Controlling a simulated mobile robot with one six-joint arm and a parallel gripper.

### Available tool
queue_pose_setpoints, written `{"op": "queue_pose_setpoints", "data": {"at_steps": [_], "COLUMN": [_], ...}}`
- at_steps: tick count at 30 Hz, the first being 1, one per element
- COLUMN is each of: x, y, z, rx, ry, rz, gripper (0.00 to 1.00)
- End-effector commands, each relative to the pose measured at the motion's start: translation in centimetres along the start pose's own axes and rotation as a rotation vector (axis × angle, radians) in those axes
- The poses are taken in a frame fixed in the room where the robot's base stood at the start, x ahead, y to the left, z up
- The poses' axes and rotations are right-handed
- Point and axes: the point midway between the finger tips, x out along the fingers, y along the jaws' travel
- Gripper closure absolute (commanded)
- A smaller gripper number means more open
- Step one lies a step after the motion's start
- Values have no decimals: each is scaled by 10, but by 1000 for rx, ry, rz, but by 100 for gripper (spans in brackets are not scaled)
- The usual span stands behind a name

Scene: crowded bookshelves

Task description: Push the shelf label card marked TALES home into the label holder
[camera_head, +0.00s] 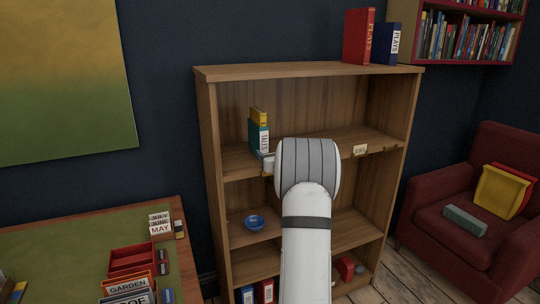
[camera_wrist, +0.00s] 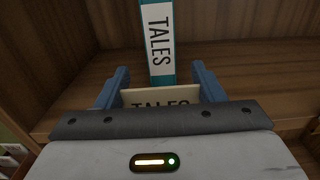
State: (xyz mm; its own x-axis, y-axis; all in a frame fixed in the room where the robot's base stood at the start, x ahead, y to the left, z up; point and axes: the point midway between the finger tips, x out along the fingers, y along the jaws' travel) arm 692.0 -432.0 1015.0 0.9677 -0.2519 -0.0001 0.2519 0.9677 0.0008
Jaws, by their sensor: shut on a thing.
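In the wrist view, my gripper (camera_wrist: 160,88) is shut on the cream label card marked TALES (camera_wrist: 160,96); the blue fingers stand at its two sides. The card's lower part is hidden behind the gripper body. Behind it, a teal book with TALES on its white spine (camera_wrist: 158,42) stands upright on the shelf (camera_wrist: 225,80). In the head view, my gripper (camera_head: 266,160) is at the front edge of the upper shelf, just below the teal TALES book (camera_head: 257,134). The label holder under the card cannot be made out, so I cannot tell how far in the card sits.
Another label (camera_head: 360,150) is on the same shelf edge to the right. A blue bowl (camera_head: 254,222) sits on the shelf below. A desk (camera_head: 60,240) with cards and trays is at left, a red armchair (camera_head: 470,195) at right.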

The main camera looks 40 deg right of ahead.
Motion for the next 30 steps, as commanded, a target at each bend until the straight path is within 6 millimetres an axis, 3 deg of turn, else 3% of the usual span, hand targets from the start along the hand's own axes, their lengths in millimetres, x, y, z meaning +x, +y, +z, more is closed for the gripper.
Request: {"op": "queue_pose_setpoints", "data": {"at_steps": [30], "x": [0], "y": [0], "z": [-10], "rx": [-1], "ry": [-1], "rz": [0], "gripper": [59]}}
